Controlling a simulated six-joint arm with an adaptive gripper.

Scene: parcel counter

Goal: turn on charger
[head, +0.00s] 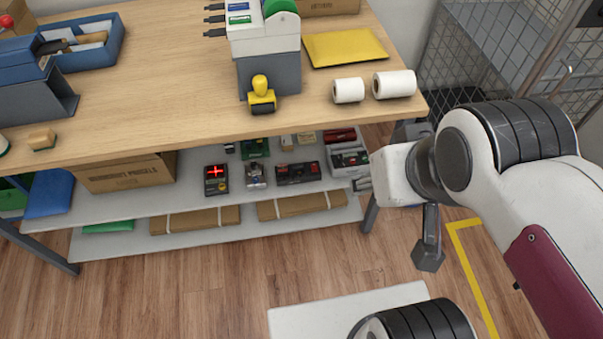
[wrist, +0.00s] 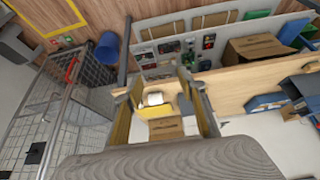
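Several small devices sit on the upper shelf under the counter. A black device with a lit red cross display (head: 216,179) stands at the left of the group. Beside it are a small grey device (head: 257,175), a wide black device with red parts (head: 297,173) and a grey-and-black device (head: 348,158). I cannot tell which is the charger. In the wrist view, my gripper (wrist: 162,86) is open, its two yellow-padded fingers apart with nothing held between them. It is clear of the shelf devices. In the head view its fingers are mostly hidden behind my wrist.
The wooden counter (head: 160,85) overhangs the shelf. A wire cage (wrist: 75,90) and blue bin (wrist: 107,47) stand nearby.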

